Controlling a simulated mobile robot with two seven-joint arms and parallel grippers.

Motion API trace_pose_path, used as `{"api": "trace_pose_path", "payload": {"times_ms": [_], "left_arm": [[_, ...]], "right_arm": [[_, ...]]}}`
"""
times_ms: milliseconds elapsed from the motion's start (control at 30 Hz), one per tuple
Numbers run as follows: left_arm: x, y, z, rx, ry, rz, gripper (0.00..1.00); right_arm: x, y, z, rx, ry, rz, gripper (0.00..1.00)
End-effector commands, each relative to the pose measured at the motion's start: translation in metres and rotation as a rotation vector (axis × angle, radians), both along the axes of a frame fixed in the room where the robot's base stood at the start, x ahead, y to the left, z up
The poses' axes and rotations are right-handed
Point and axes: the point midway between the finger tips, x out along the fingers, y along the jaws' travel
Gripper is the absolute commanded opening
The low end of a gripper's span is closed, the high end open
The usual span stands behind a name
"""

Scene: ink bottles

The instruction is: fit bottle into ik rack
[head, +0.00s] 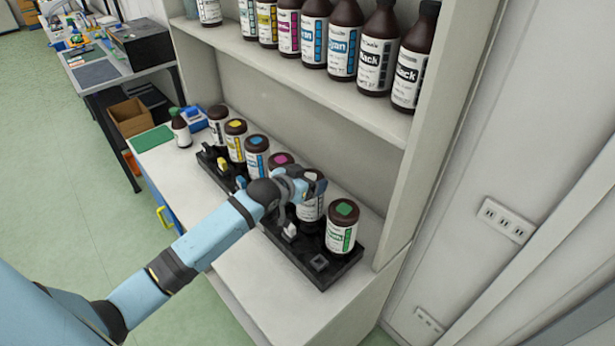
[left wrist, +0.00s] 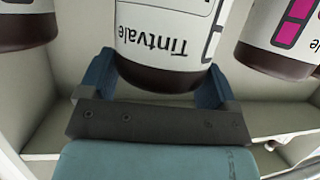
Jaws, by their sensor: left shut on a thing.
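The black ink rack (head: 345,270) lies along the white counter and holds a row of dark brown bottles with white labels. My left gripper (head: 308,186) is over the rack, between the magenta-marked bottle (head: 281,162) and the green-marked bottle (head: 343,228). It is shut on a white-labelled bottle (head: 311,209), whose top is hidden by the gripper. In the left wrist view, this bottle (left wrist: 165,40) sits between the blue fingers (left wrist: 158,82) and its label reads "Tintvale". Whether its base is fully seated in the rack is hidden. My right gripper is not in view.
A shelf (head: 290,75) above the counter carries several larger brown bottles, close behind the rack. A small bottle (head: 181,131), a blue item (head: 194,118) and a green mat (head: 152,138) are at the counter's far left. The counter's front right (head: 270,290) is clear.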

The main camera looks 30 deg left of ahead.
Motion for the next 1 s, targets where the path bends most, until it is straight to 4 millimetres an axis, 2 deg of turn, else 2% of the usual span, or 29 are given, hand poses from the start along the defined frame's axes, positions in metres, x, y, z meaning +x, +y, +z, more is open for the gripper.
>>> {"api": "trace_pose_path", "payload": {"times_ms": [1000], "left_arm": [[0.000,0.000,-0.015,-0.001,-0.003,0.000,0.25]], "right_arm": [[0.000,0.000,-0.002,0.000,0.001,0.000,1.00]]}}
